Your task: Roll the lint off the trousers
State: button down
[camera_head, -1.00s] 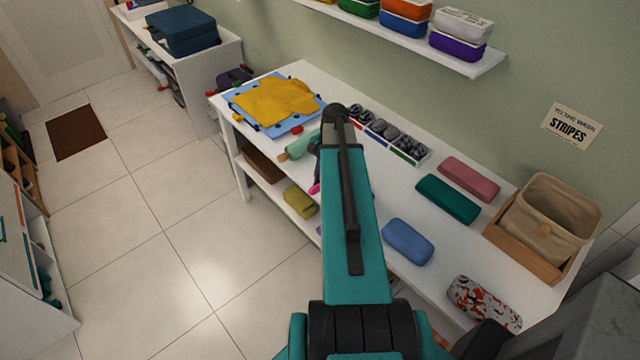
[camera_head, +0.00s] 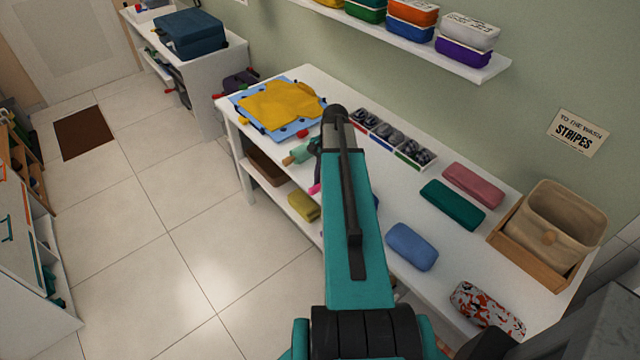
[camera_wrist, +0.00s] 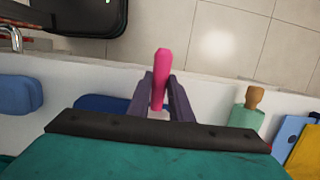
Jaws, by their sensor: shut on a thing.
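My gripper (camera_wrist: 160,98) is shut on a pink rod-like thing (camera_wrist: 162,65), which sticks out beyond the fingers in the wrist view. Its pink end also shows beside my arm in the head view (camera_head: 314,188). I cannot tell whether it is a lint roller's handle. A mint-green cylinder with a wooden end (camera_head: 300,152) lies on the white table (camera_head: 390,185); the wrist view shows it right of my gripper (camera_wrist: 245,118). A yellow cloth (camera_head: 278,103) lies on a blue board (camera_head: 312,123). I cannot tell which cloth is the trousers, and no lint is distinguishable.
Blue (camera_head: 411,246), green (camera_head: 452,204), pink (camera_head: 473,185) and patterned (camera_head: 487,308) folded bundles lie on the table. A divided tray (camera_head: 424,166) and a fabric bin (camera_head: 562,222) stand there too. A shelf (camera_head: 480,70) overhangs the back. Floor (camera_head: 130,235) in front is clear.

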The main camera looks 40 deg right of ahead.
jog(key=shift+w+d, duration=0.1)
jog(key=shift+w, duration=1.2)
jog(key=shift+w+f, duration=0.1)
jog(key=shift+w, duration=1.1)
notch_tip(320, 180, up, 8)
jog(key=p, duration=0.1)
dwell(0.4)
jog(key=shift+s, duration=0.1)
